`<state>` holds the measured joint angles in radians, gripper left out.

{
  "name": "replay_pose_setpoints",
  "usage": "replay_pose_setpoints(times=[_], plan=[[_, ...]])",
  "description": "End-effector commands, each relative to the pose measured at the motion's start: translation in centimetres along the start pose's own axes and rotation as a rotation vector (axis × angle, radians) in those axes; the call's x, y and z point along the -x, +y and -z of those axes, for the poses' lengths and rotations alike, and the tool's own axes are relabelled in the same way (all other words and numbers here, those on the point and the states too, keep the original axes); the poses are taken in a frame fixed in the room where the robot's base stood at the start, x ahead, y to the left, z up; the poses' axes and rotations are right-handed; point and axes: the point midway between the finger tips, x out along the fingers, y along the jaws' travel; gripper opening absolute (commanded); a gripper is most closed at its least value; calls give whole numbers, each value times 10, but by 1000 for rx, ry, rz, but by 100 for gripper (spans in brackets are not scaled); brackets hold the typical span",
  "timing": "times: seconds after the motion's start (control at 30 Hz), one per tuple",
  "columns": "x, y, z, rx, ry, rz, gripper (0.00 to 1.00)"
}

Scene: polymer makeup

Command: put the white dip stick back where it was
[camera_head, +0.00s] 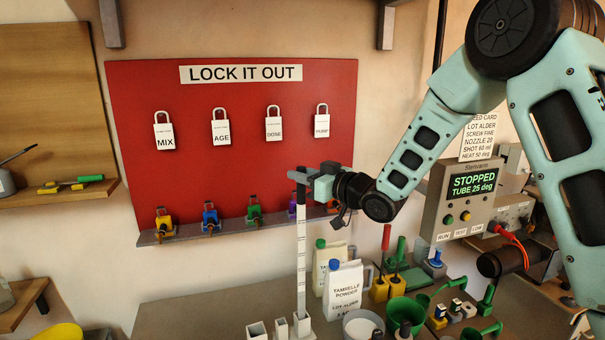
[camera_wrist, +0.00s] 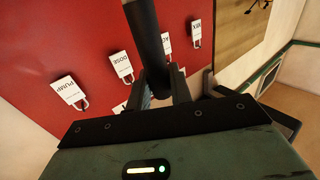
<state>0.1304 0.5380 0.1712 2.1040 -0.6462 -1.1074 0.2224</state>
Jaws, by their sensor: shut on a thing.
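The white dip stick (camera_head: 301,250) stands upright in the head view, with dark marks along it and a dark top. My gripper (camera_head: 308,179) is shut on its dark top. In the wrist view a dark bar (camera_wrist: 147,35), seemingly the stick's top, runs between the fingers of my gripper (camera_wrist: 160,82). The stick's lower end is at a white square holder (camera_head: 302,326) at the bottom edge of the picture. Whether the end is inside the holder or just behind it, I cannot tell.
Smaller white square holders (camera_head: 281,328) stand left of the stick. A blue-capped powder jug (camera_head: 345,290), a white bowl (camera_head: 362,326) and a green funnel (camera_head: 405,312) stand close on its right. Behind are the red lockout board (camera_head: 240,90) and its padlock ledge (camera_head: 185,233).

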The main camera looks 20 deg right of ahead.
Motion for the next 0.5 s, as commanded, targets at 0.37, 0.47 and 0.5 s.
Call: replay_pose_setpoints(times=[0.37, 0.47, 0.5], plan=[[0, 0, -2, 0, 0, 1, 43], [0, 0, -2, 0, 0, 1, 43], [0, 0, -2, 0, 0, 1, 43]])
